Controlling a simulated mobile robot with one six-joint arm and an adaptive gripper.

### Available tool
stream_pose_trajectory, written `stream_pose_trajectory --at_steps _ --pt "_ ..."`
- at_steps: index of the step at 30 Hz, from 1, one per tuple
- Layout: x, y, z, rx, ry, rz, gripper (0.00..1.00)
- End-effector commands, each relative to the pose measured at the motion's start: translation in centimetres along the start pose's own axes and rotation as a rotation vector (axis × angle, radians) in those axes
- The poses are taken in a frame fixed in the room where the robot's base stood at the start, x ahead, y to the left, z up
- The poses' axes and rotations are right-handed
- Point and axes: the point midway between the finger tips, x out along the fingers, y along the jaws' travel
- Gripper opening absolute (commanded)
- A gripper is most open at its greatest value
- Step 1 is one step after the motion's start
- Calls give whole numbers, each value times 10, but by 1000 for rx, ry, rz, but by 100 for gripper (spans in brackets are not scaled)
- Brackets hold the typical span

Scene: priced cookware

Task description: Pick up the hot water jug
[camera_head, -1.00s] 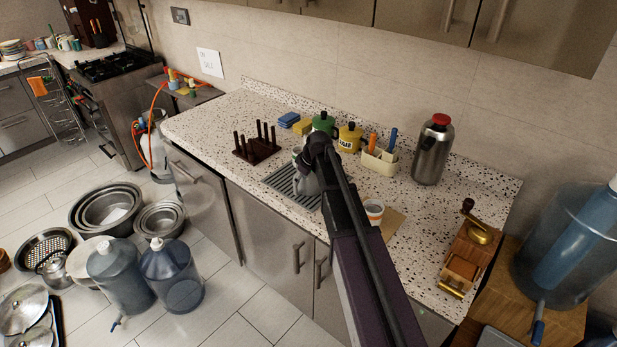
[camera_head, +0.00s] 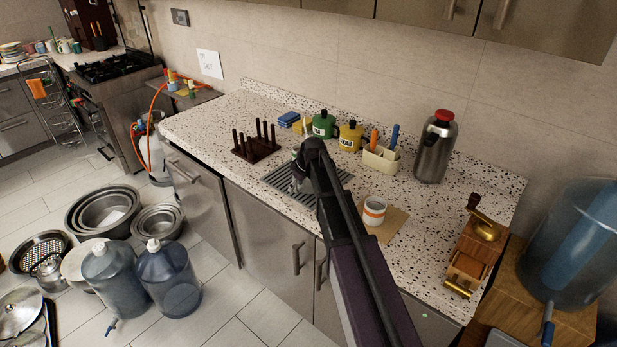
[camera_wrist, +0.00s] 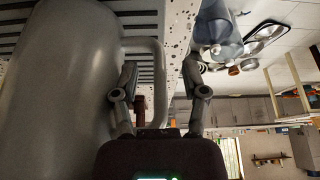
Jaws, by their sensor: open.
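A tall steel jug with a red lid and dark handle (camera_head: 436,146) stands upright at the back right of the counter. My arm reaches over the sink's slatted rack, well left of that jug. In the wrist view my gripper (camera_wrist: 160,68) is open. A large grey metal vessel (camera_wrist: 60,85) fills the left side there, very close, with the slatted rack behind it. Its loop handle (camera_wrist: 159,85) shows between my two fingers, which are not closed on it. In the head view my arm hides most of the gripper and this vessel. I cannot tell which vessel is the hot water jug.
A white cup with an orange band (camera_head: 375,210) stands on a board right of my arm. A peg rack (camera_head: 256,148) stands left; a grinder (camera_head: 475,245) stands right.

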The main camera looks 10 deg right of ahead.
Motion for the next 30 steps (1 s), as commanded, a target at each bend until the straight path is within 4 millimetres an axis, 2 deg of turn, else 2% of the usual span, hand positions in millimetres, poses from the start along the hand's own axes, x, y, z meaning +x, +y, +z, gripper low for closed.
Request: stream_pose_trajectory --at_steps 17,23,30 --pt "0 0 0 0 0 0 57" --pt "0 0 0 0 0 0 1" --pt "0 0 0 -1 1 1 0"
